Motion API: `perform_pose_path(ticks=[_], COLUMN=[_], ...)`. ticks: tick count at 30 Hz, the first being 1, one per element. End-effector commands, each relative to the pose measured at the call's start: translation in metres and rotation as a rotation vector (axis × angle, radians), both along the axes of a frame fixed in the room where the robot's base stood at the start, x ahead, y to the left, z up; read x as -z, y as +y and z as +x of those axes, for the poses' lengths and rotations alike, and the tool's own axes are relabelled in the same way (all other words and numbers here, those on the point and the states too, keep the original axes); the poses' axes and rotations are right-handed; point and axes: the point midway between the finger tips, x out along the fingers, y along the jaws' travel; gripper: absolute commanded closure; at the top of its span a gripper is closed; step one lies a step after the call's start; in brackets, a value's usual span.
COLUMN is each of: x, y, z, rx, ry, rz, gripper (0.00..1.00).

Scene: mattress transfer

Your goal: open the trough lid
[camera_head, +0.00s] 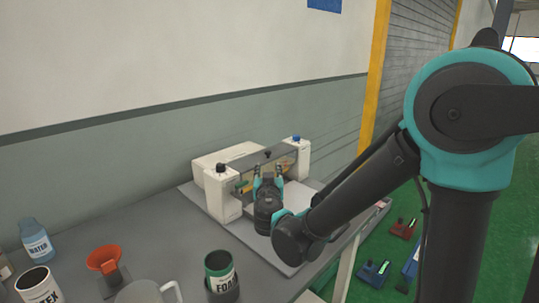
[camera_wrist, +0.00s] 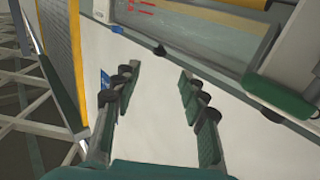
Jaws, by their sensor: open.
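The machine (camera_head: 222,195) is white with an upright post at each end, and the trough spans between them. The trough lid shows in the wrist view as a grey, see-through panel (camera_wrist: 205,28) with a small black knob (camera_wrist: 160,50) on its near edge. The lid looks closed. In the head view the black knob (camera_head: 267,153) stands at the middle of the panel. My gripper (camera_head: 267,172) is in front of the panel. In the wrist view my gripper (camera_wrist: 158,73) is open and empty, with the knob just beyond and between its fingertips, apart from them.
A black knob (camera_head: 221,168) tops the left post and a blue one (camera_head: 296,138) the right. The wall is close behind.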

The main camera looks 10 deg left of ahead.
Motion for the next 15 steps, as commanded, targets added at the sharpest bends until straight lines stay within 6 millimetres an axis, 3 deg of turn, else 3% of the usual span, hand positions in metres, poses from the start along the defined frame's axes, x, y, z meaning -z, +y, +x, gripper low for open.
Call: perform_pose_path(ticks=[15], x=[0.000], y=[0.024], z=[0.098], rx=[0.002], ry=[0.000], rz=[0.000], gripper=[0.57])
